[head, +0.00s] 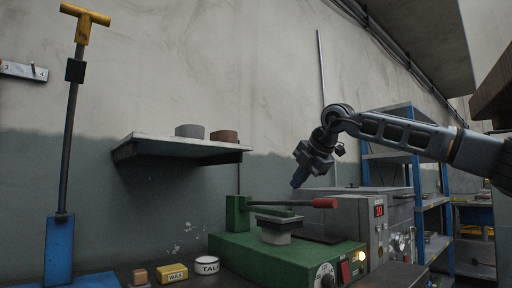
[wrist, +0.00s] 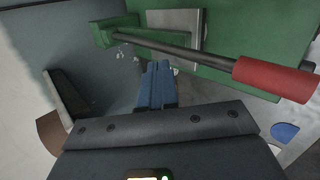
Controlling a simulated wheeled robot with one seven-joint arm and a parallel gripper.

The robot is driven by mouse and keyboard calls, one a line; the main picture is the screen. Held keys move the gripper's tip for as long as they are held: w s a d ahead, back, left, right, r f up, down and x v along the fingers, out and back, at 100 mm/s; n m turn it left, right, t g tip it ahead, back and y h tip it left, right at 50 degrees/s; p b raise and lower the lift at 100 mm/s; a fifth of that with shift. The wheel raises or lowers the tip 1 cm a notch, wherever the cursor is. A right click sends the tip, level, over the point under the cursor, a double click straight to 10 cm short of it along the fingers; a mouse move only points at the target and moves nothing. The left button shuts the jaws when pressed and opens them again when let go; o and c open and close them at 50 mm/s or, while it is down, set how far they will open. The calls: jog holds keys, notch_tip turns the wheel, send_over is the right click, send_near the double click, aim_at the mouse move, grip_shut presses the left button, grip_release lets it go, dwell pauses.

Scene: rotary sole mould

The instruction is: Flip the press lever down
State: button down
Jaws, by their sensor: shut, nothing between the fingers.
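The press lever is a dark bar with a red grip (head: 325,202). It runs roughly level from the green post (head: 238,214) of a green press (head: 228,246), above a grey block (head: 276,237). In the wrist view the red grip (wrist: 272,79) is at the right and the bar (wrist: 170,47) runs to the upper left. My gripper (head: 297,183) points down above the lever, left of the red grip in the head view. Its blue fingers (wrist: 157,82) are shut and empty. I see no contact with the lever.
A grey control box (head: 350,222) stands behind and right of the press. A wall shelf (head: 180,147) holds two round pieces. A tall yellow T-handle (head: 86,16) stands at the left. A wax block (head: 172,273) and a white tin (head: 206,265) sit left of the press.

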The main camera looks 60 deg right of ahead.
aim_at(302, 202)
jog(key=shift+t+h, duration=0.3)
jog(key=shift+t, duration=0.5)
jog(key=shift+s+a+f+b, duration=0.1)
jog(key=shift+s+f+b, duration=0.15)
jog(key=shift+f+b, duration=1.05)
jog(key=shift+s+a+f+b, duration=0.1)
jog(key=shift+s+f+b, duration=0.15)
jog(key=shift+f+b, duration=1.05)
